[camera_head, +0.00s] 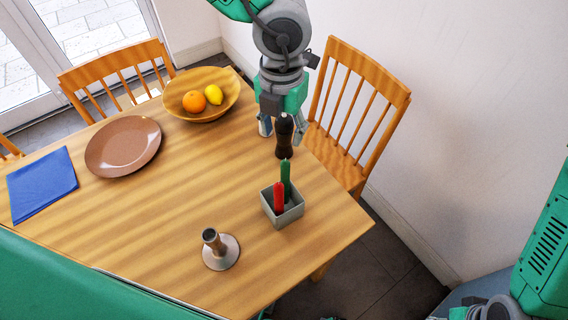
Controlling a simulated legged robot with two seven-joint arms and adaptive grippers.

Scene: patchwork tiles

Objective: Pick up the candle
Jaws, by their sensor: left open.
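A red candle (278,197) and a green candle (286,175) stand upright in a small grey square box (291,217) near the table's right corner. A metal candle holder (221,254) with an empty socket stands to the left and nearer to me. My left gripper (283,128) points down at the table's far right edge, beyond the candles and apart from them. It is open. A dark brown mill (284,142) stands upright at its fingers; I cannot tell whether it is between or in front of them. My right gripper does not show.
On the wooden table (200,175) are a bowl (175,103) with an orange and a lemon, a brown plate (124,146) and a blue cloth (42,184). Wooden chairs stand at the right (363,110) and back (119,72). The table's middle is clear.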

